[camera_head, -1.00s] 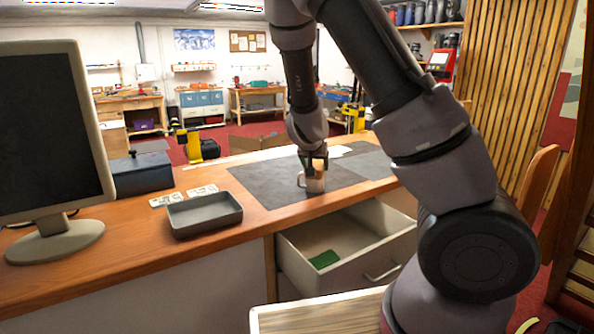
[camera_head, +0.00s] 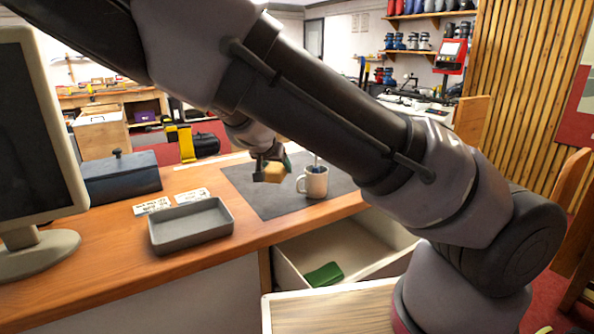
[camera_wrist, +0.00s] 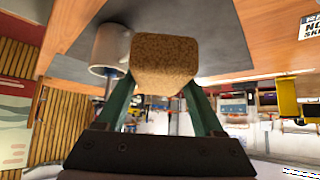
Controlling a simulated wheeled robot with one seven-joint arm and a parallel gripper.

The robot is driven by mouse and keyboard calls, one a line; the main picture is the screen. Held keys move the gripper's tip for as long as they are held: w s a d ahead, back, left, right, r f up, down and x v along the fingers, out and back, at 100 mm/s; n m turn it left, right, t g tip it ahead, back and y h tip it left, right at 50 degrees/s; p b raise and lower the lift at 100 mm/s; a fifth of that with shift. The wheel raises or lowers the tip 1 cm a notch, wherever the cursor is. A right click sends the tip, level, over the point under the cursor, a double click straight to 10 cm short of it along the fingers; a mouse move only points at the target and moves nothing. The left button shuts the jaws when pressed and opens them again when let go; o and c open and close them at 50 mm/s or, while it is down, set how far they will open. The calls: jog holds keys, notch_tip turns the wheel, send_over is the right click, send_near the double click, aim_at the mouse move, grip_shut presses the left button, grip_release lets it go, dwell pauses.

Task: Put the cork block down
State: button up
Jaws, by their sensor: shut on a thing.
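The cork block (camera_head: 274,173) is tan and speckled. My gripper (camera_head: 262,170) is shut on it and holds it over the grey mat (camera_head: 245,186), left of the white mug (camera_head: 314,183). In the wrist view the cork block (camera_wrist: 165,64) sits between the green fingers of my gripper (camera_wrist: 165,95), with the mug (camera_wrist: 110,48) close beside it. I cannot tell exactly how high the block is above the mat. My arm hides part of the bench's far right side.
An open drawer (camera_head: 345,245) with a green item (camera_head: 324,274) is below the front edge. Bare mat lies left of the mug.

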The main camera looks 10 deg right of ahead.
notch_tip(320, 180, down, 10)
jog(key=shift+a+r, duration=0.1)
dwell(0.4)
jog(key=o, duration=1.5)
jog(key=v, duration=1.1)
jog(key=shift+s+a+r, duration=0.1)
jog(key=shift+s+r, duration=0.15)
jog(key=shift+r, duration=0.1)
